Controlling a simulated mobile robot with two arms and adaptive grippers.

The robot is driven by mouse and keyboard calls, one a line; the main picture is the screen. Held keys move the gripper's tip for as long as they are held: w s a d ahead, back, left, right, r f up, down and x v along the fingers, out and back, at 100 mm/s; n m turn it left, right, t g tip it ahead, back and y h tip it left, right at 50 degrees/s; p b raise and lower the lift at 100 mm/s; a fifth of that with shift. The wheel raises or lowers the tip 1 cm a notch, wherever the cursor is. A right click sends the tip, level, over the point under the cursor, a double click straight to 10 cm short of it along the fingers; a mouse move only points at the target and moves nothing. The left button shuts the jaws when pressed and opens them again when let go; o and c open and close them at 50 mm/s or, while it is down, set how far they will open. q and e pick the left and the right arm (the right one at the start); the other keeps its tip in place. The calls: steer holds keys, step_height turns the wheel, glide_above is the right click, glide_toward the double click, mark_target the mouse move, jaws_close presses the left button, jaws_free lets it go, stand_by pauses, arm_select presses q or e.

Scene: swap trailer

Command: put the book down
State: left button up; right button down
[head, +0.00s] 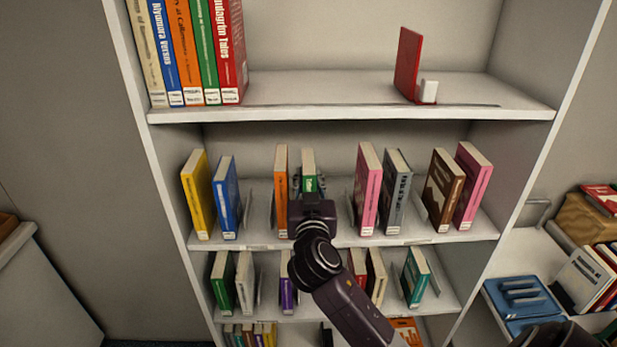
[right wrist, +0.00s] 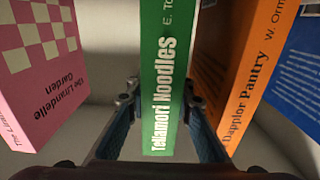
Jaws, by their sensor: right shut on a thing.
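My right gripper (head: 312,190) reaches into this row and is shut on the green book. In the right wrist view the gripper's fingers (right wrist: 163,98) are on both sides of the green book's spine (right wrist: 162,75). My arm hides the book's lower part in the head view, so I cannot tell if it touches the shelf board (head: 260,226). My left gripper is not in view.
The orange book (right wrist: 258,70) stands close to the gripper on one side, the pink book (right wrist: 40,60) on the other. The upper shelf (head: 320,90) has wide free room beside a red bookend (head: 408,62). A cart (head: 530,252) with books and a blue tray stands at right.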

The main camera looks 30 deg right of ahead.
steer(key=shift+f, duration=0.1)
steer(key=c, duration=2)
jaws_free()
steer(key=shift+w, duration=0.1)
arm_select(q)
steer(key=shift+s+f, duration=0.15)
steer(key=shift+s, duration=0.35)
arm_select(e)
steer(key=shift+o, duration=0.2)
arm_select(q)
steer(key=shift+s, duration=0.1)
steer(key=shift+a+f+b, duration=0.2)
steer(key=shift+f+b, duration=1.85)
steer(key=shift+b, duration=0.1)
arm_select(e)
steer(key=v, duration=1.2)
